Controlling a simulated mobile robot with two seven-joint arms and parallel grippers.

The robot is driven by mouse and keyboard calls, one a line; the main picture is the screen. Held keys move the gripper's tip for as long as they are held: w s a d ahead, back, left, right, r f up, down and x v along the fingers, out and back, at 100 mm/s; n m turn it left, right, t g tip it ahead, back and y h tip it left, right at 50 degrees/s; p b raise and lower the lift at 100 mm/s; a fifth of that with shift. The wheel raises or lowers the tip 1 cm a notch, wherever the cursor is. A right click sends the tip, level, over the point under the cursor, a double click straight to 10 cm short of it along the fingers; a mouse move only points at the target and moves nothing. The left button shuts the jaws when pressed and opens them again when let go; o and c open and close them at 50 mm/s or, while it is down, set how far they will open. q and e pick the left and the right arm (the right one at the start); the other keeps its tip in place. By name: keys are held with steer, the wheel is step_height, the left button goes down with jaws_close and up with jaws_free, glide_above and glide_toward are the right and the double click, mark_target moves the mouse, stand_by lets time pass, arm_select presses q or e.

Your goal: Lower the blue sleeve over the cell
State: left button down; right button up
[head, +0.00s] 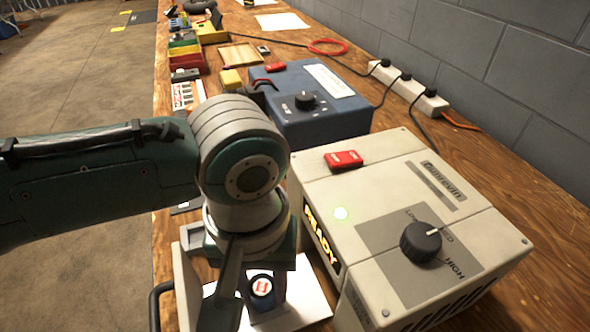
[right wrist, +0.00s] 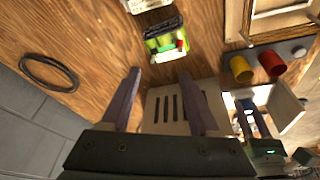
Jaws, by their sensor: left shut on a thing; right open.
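My left gripper (head: 250,298) points down at the front of the bench, beside the cream charger (head: 440,215). It is shut on the blue sleeve (head: 262,300), a short dark blue ring. A red and white round face, perhaps the cell's top (head: 261,286), shows within the ring; how far the sleeve sits over it I cannot tell. The fingers hide part of both. A blue and white piece (right wrist: 249,112) shows small in the right wrist view, between pale panels.
A blue box with a knob (head: 315,105) stands behind the charger. A red block (head: 343,160) lies on the charger. A power strip (head: 408,88) runs along the wall. Yellow (right wrist: 241,68) and red (right wrist: 271,62) cylinders and a black cable loop (right wrist: 48,72) show in the right wrist view.

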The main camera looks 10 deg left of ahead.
arm_select(q)
steer(key=shift+c, duration=2.1)
jaws_free()
arm_select(e)
steer(key=shift+r, duration=0.1)
arm_select(q)
step_height(320, 180, up, 7)
steer(key=p, duration=0.8)
arm_select(e)
step_height(320, 180, up, 8)
steer(key=shift+r, duration=0.1)
